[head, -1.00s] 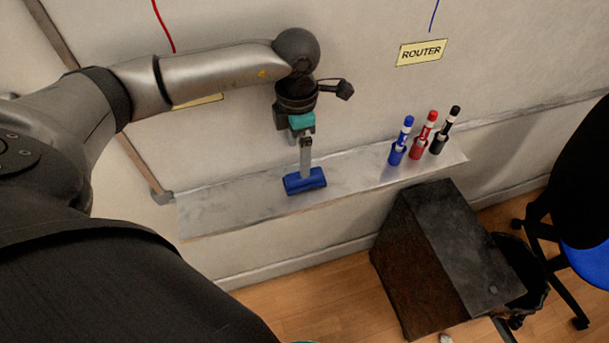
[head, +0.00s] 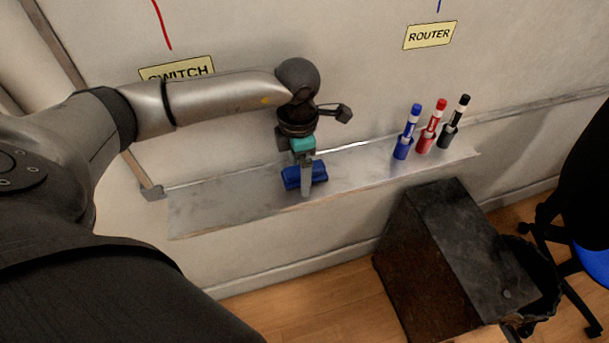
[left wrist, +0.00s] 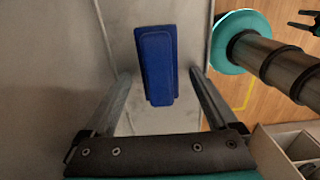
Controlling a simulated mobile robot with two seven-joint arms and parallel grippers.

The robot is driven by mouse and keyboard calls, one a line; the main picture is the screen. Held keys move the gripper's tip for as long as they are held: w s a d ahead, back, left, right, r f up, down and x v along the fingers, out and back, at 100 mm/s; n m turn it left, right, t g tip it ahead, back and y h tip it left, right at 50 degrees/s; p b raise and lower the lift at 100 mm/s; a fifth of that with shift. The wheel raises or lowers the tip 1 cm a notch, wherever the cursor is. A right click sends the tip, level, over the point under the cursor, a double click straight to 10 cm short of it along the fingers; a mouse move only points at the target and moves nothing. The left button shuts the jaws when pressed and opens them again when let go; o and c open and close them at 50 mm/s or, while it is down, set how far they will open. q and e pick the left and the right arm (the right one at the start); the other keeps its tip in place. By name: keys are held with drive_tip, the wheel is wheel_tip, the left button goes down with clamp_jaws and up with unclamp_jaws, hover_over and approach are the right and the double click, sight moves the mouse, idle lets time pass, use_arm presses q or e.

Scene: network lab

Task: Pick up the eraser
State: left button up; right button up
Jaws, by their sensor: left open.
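The eraser (head: 319,172) is a blue block lying on the light shelf (head: 220,205) below the whiteboard. My left gripper (head: 306,190) points down at it, and a finger hides part of the eraser in the head view. In the left wrist view, the eraser (left wrist: 157,62) lies lengthwise between the two spread fingers, with its near end reaching between the fingertips (left wrist: 160,80). A gap shows on each side of it, so the gripper is open and holds nothing. My right gripper is not in view.
A dark cabinet (head: 455,260) stands below on the floor, with a chair (head: 590,260) at the right. The shelf left of the eraser is clear.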

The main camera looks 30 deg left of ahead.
sight(299, 169)
use_arm(q)
drive_tip(key=c, duration=1.4)
drive_tip(key=shift+r, duration=0.1)
drive_tip(key=shift+c, duration=0.2)
wheel_tip(299, 169, up, 20)
drive_tip(key=p, duration=1.4)
